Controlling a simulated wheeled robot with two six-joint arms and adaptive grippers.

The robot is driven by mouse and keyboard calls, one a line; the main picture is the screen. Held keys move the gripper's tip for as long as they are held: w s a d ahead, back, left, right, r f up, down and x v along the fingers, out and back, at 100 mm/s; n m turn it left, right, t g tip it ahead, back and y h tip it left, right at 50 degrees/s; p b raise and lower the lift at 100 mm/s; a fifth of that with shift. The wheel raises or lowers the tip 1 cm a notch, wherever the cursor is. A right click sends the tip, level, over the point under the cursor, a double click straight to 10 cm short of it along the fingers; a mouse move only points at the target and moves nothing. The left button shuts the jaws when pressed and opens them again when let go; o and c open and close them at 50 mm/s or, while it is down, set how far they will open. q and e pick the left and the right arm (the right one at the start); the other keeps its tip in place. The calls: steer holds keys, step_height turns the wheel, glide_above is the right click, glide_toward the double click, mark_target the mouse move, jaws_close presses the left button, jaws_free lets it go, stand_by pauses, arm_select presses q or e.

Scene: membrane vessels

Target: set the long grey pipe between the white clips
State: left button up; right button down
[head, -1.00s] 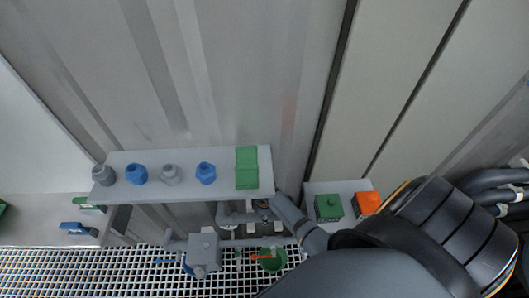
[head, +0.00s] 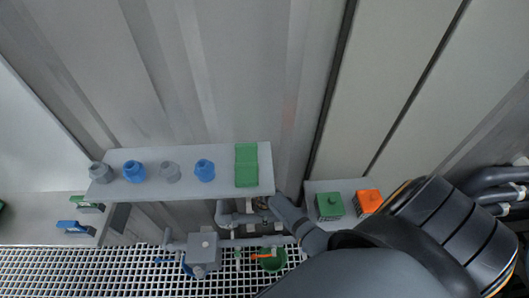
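Grey pipework (head: 236,218) shows below the shelf's right end, with small pale fittings around it that may be the white clips; they are too small to tell. Another grey pipe (head: 262,242) runs level just below, beside a grey box-shaped fitting (head: 203,247). I cannot tell which piece is the long grey pipe. My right arm comes in large from the lower right, and its grey end reaches the pipework beside the shelf's right edge. The fingers of my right gripper cannot be made out there. My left gripper is out of view.
A pale shelf (head: 222,185) bears grey and blue fittings (head: 134,171) and a green tray (head: 246,166). A small shelf at right holds a green box (head: 329,205) and an orange box (head: 368,203). A green bowl (head: 272,261) is low by the grating (head: 90,265).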

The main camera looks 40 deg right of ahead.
steer(key=c, duration=0.8)
jaws_free()
steer(key=shift+r, duration=0.1)
step_height(320, 180, up, 7)
steer(key=shift+r, duration=0.1)
